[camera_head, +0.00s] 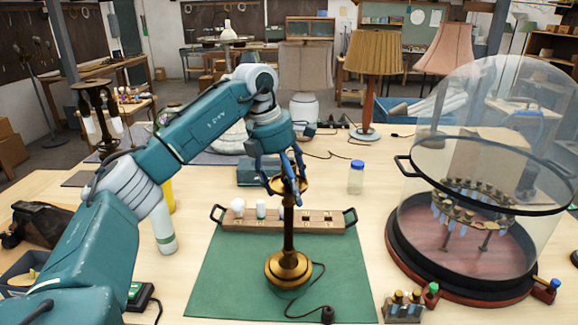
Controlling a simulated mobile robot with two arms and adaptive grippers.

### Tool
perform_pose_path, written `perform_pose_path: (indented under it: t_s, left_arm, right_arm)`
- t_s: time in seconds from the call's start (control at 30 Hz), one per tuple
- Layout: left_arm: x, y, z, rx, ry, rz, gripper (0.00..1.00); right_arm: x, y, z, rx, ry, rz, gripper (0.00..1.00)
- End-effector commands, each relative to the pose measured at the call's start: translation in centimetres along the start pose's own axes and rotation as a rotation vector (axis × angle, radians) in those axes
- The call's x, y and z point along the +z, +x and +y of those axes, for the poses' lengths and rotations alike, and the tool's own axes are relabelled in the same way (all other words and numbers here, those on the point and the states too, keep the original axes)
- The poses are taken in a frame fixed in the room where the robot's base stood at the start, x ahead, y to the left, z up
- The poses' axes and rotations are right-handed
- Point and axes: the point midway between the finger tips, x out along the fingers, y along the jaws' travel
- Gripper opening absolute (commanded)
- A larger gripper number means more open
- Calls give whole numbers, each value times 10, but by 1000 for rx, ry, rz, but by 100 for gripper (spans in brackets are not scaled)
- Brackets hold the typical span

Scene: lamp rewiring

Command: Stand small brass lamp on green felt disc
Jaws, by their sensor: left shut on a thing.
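The small brass lamp (289,265) is upright in the middle of the view, with a round brass base, a dark slim stem and a brass cup at the top. My left gripper (288,187) is shut on the lamp near its top cup, reaching down from above. The lamp's base is over the rectangular green mat (225,285); I cannot tell whether it touches. A dark cord trails from the base to a small black plug or switch (327,314) on the mat. My right gripper is not in view.
A wooden tray (330,222) with black handles and bulbs stands just behind the lamp. A large glass dome (500,110) stands right, on a dark round base. A blue-capped jar (356,178) is behind the tray. Small coloured-knob parts (405,305) stand at the mat's right edge.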

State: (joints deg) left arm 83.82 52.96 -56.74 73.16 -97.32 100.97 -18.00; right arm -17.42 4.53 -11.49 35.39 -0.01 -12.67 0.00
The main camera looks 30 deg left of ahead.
Motion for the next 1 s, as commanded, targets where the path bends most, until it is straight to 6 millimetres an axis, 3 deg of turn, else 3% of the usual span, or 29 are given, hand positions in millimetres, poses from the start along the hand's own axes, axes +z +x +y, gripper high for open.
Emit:
perform_pose_path:
  t_s: [0.17, 0.5, 0.83, 0.87, 0.93, 1.0]
  left_arm:
    - [0, 5, 0, 2, 1, -7, 14]
    - [-10, 38, 0, 1, 1, -8, 14]
    - [-10, 41, 0, 2, 1, -8, 14]
    - [-12, 43, 0, 0, 1, -1, 75]
    - [-12, 43, 0, 0, 1, -1, 89]
    - [-12, 43, 0, 0, 1, -1, 90]
  right_arm:
    - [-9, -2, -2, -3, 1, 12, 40]
    - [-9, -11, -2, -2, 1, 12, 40]
    - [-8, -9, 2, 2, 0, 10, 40]
    - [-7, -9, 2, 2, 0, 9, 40]
    - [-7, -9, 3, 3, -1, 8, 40]
    - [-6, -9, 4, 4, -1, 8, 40]
